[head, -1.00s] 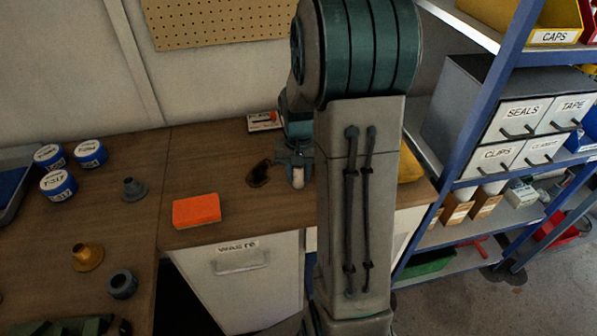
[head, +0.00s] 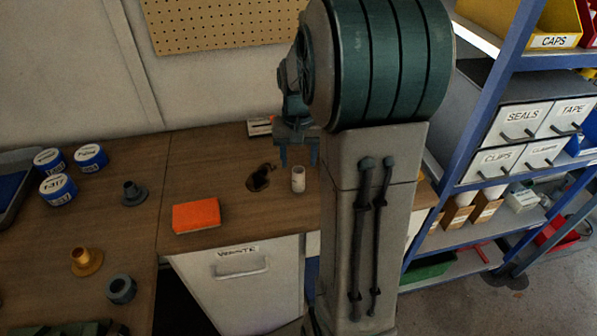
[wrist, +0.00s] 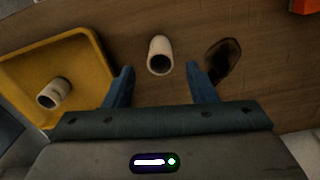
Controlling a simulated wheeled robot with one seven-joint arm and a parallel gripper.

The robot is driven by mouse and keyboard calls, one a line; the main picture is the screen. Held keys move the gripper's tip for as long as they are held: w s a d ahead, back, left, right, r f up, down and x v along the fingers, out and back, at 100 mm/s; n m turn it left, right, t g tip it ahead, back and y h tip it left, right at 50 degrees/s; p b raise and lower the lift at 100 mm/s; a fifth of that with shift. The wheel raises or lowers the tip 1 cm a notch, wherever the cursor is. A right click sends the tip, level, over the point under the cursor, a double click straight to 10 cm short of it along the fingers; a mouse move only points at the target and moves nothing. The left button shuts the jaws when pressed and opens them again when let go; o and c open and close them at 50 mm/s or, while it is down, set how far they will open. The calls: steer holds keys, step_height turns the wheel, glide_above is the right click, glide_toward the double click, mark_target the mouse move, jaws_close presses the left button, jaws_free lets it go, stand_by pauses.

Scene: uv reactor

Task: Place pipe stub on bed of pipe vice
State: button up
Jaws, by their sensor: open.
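A white pipe stub (head: 298,179) stands upright on the wooden bench near its front edge. In the wrist view the stub (wrist: 160,55) shows its dark open end between my two fingers, clear of both. My gripper (head: 298,157) is open and empty, just above the stub in the head view; its fingers (wrist: 160,78) also show in the wrist view. A second white stub (wrist: 53,93) lies in a yellow tray (wrist: 88,40) in the wrist view. A green object (head: 65,328), cut off at the lower left, may be the pipe vice; I cannot tell.
A dark ring-like piece (head: 260,178) lies left of the stub. An orange block (head: 196,215), a grey flanged fitting (head: 133,194), a brass fitting (head: 86,262), a dark collar (head: 121,288) and blue-white tins (head: 58,188) stand further left. A blue shelf rack (head: 480,120) is at right.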

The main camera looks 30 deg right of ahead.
mark_target(299, 170)
step_height(299, 170, up, 4)
steer(key=shift+r, duration=0.4)
steer(key=shift+s+a+r, duration=0.2)
steer(key=shift+a, duration=0.15)
steer(key=s+a+n+t, duration=0.3)
steer(key=s+a+n, duration=0.2)
steer(key=s+a, duration=0.7)
steer(key=s, duration=0.3)
steer(key=shift+s+a, duration=0.1)
steer(key=c, duration=0.3)
steer(key=shift+a, duration=0.1)
